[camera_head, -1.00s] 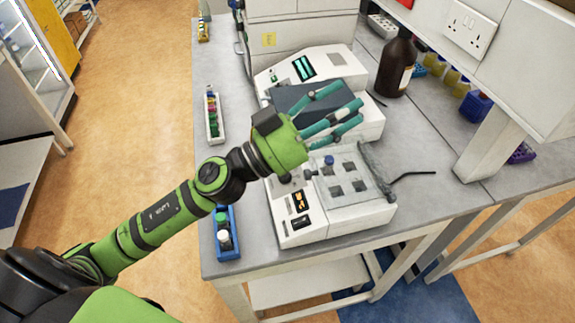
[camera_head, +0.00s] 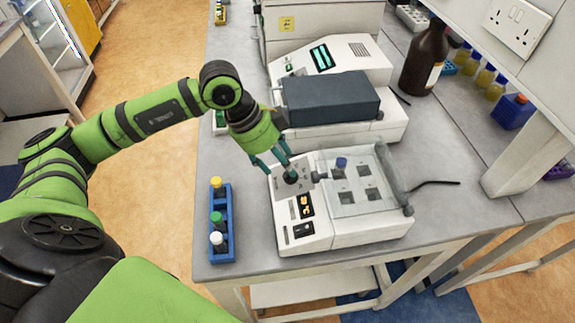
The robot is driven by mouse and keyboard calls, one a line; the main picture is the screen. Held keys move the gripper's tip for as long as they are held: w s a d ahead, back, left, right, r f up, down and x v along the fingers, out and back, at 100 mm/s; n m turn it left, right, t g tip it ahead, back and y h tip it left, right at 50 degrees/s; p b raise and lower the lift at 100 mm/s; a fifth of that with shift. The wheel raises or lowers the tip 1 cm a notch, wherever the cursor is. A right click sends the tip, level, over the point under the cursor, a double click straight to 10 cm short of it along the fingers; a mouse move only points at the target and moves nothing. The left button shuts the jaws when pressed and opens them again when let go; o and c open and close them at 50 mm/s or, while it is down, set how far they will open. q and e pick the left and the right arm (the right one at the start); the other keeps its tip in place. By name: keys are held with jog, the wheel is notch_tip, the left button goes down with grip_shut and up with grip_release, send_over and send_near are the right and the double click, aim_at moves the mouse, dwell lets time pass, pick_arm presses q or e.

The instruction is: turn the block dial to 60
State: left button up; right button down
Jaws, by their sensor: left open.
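The block heater (camera_head: 356,230) is a white device at the front of the bench, with a clear lid and square wells. Its dark dial (camera_head: 291,177) is on the left panel, near the back corner. My left gripper (camera_head: 282,166) points down at the dial with its teal fingers open. The fingertips are at or just above the dial; I cannot tell whether they touch it. The dial's scale and its setting are too small to read. An orange display (camera_head: 305,205) and a dark switch (camera_head: 303,230) sit in front of the dial. My right gripper is not in view.
A device with a dark lid (camera_head: 330,97) stands right behind the heater, close to my left wrist. A blue rack (camera_head: 221,243) with capped vials stands left of the heater. A brown bottle (camera_head: 423,61) is at the back right. The bench (camera_head: 243,220) between rack and heater is clear.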

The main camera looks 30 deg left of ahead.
pick_arm(q)
jog(key=shift+p+x, duration=0.45)
jog(key=shift+x, duration=1.5)
jog(key=c, duration=1.1)
